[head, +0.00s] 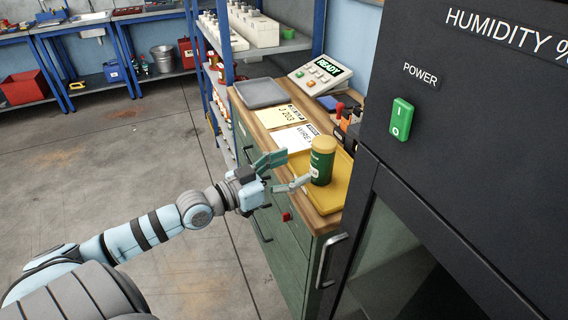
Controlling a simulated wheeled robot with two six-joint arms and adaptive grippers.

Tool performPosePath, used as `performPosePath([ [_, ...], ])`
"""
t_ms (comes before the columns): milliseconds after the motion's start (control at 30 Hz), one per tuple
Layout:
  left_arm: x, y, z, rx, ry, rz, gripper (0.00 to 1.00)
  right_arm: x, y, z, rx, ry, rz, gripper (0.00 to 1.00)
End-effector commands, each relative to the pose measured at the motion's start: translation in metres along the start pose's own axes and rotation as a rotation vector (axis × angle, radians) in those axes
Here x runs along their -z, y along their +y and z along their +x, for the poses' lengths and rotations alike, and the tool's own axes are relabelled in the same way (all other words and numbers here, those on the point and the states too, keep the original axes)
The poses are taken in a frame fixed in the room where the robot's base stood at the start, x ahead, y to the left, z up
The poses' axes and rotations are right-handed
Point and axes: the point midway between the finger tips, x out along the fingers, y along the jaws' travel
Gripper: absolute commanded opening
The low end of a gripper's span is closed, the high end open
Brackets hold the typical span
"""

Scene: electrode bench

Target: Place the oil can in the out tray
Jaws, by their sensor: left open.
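A green can with a yellow lid (322,160) stands upright on a yellow tray (330,199) at the near end of the wooden bench top. I cannot tell from its label whether it is the oil can. A grey tray (262,93), empty, lies at the far end of the bench top; no out-tray label is readable on either tray. My left gripper (295,170) is open and empty, just left of the green can, its fingers pointing toward it. The lower finger is close to the can; contact cannot be told. My right gripper is out of view.
Yellow and white cards (279,116) lie between the trays. A black cabinet with a green power switch (401,119) closes off the right. Blue shelving (213,75) stands behind left.

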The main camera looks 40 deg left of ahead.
Motion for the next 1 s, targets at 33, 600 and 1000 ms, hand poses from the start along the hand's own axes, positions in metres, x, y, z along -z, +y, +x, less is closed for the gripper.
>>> performPosePath([
  [33, 0.004, 0.0, -0.007, 0.0, -0.005, 0.0, 0.66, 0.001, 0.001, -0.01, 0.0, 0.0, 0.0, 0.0],
  [600, -0.029, -0.023, -0.024, 0.071, -0.043, 0.006, 0.66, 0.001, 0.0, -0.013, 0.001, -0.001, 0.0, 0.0],
  [1000, -0.409, -0.035, -0.206, 0.498, -0.849, -0.077, 0.66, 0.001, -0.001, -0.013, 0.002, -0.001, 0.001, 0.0],
])
